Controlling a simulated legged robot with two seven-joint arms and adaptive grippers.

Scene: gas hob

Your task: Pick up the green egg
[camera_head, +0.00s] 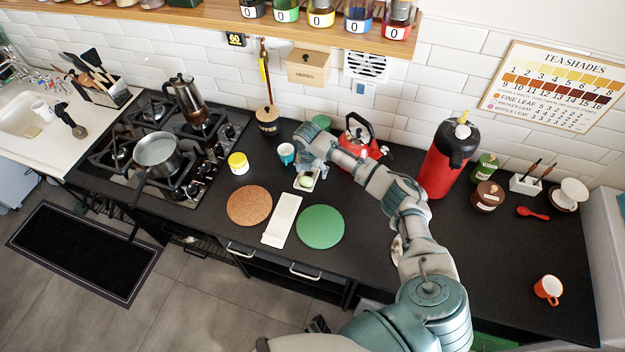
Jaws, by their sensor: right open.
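A pale green egg (305,182) sits on a small white dish (314,187) on the black counter, in the middle of the head view. My right gripper (305,171) is open just above and behind the egg, with the arm reaching in from the lower right. The gripper partly covers the dish, and I cannot tell whether its fingers touch the egg. My left gripper does not show.
A teal cup (286,153) stands just left of my right gripper, and a red kettle (362,136) is behind the arm. A cork mat (249,206), white board (282,220) and green mat (320,227) lie in front. A red flask (440,168) stands right.

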